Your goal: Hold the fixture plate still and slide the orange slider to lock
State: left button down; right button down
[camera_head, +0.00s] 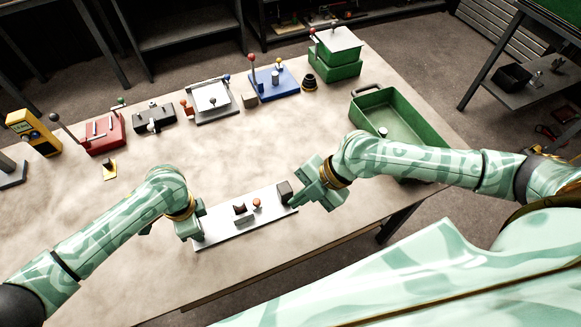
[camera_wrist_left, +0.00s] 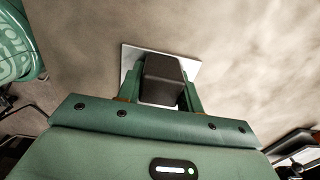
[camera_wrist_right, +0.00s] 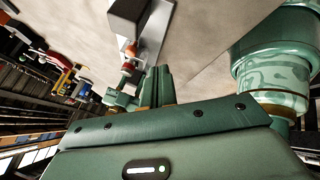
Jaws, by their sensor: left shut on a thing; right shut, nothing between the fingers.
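The pale fixture plate (camera_head: 270,217) lies on the table near its front edge. An orange ball knob (camera_head: 257,203), apparently the slider's, stands near its middle beside a dark brown piece (camera_head: 239,208). My left gripper (camera_head: 192,234) is at the plate's left end. In the left wrist view it is shut on a dark block (camera_wrist_left: 163,78) standing on the plate. My right gripper (camera_head: 318,194) is shut and empty, just right of the dark block (camera_head: 285,190) at the plate's right end. The right wrist view shows its closed fingers (camera_wrist_right: 157,82) apart from the orange knob (camera_wrist_right: 130,51).
A green open bin (camera_head: 429,150) stands at the right, behind my right arm. Several fixtures line the back, including a red one (camera_head: 103,138) and a blue one (camera_head: 273,84). A small yellow-based piece (camera_head: 110,171) stands at left. The table between is clear.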

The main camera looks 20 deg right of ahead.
pick_arm(q)
jog(key=shift+s+a+f, duration=0.1)
jog(key=shift+s+f, duration=0.15)
pick_arm(e)
jog(key=shift+v, duration=1.7)
pick_arm(q)
grip_release()
jog(key=shift+r, duration=0.1)
jog(key=shift+w, duration=0.25)
jog(key=shift+r, duration=0.1)
jog(key=shift+r, duration=0.1)
jog(key=shift+r+p, duration=0.9)
jog(key=shift+p, duration=0.35)
pick_arm(e)
notch_tip(320, 180, up, 3)
jog(key=shift+w+f, duration=0.1)
jog(key=shift+f, duration=0.05)
